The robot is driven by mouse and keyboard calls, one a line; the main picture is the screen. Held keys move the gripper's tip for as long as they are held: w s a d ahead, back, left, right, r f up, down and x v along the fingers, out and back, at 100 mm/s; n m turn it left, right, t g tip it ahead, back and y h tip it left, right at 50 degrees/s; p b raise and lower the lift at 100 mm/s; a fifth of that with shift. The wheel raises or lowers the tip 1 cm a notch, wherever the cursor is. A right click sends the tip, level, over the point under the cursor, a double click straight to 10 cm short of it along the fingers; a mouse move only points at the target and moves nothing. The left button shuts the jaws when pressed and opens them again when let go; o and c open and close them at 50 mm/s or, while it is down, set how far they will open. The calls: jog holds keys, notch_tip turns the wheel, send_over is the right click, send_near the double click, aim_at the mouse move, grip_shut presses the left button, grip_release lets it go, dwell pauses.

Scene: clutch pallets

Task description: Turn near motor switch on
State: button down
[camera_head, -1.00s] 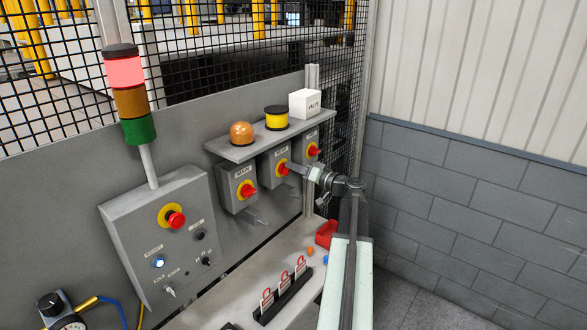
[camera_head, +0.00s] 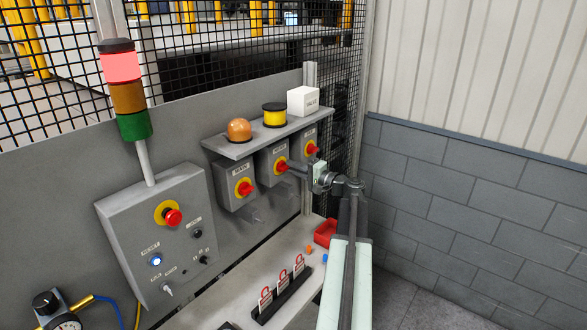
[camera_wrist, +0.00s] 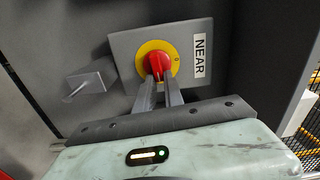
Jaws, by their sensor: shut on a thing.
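The near motor switch is a red knob on a yellow disc, on the grey middle box (camera_head: 268,155) under the shelf. In the wrist view its red knob (camera_wrist: 157,66) sits on the yellow disc (camera_wrist: 143,76), beside a NEAR label (camera_wrist: 200,56) that appears sideways. A small 0 mark shows on the disc near the label. My gripper (camera_wrist: 160,82) is shut on the red knob, its two fingers hiding part of it. In the head view my gripper (camera_head: 288,167) reaches the middle box from the right. I cannot tell exactly which way the knob points.
Similar red-knobbed switch boxes stand left (camera_head: 235,186) and right (camera_head: 305,148). A shelf (camera_head: 235,147) above carries an orange dome, a yellow-black cylinder and a white block. A control panel (camera_head: 185,250) is at left. Red tags in a black rack (camera_head: 282,295) and a red bin (camera_head: 325,232) lie below.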

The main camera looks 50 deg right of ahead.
jog(key=shift+f+m, duration=0.1)
jog(key=shift+m, duration=0.4)
jog(key=c, duration=1.4)
grip_release()
jog(key=shift+c, duration=0.2)
jog(key=s, duration=0.7)
jog(key=shift+s+d, duration=0.3)
jog(key=shift+s, duration=0.1)
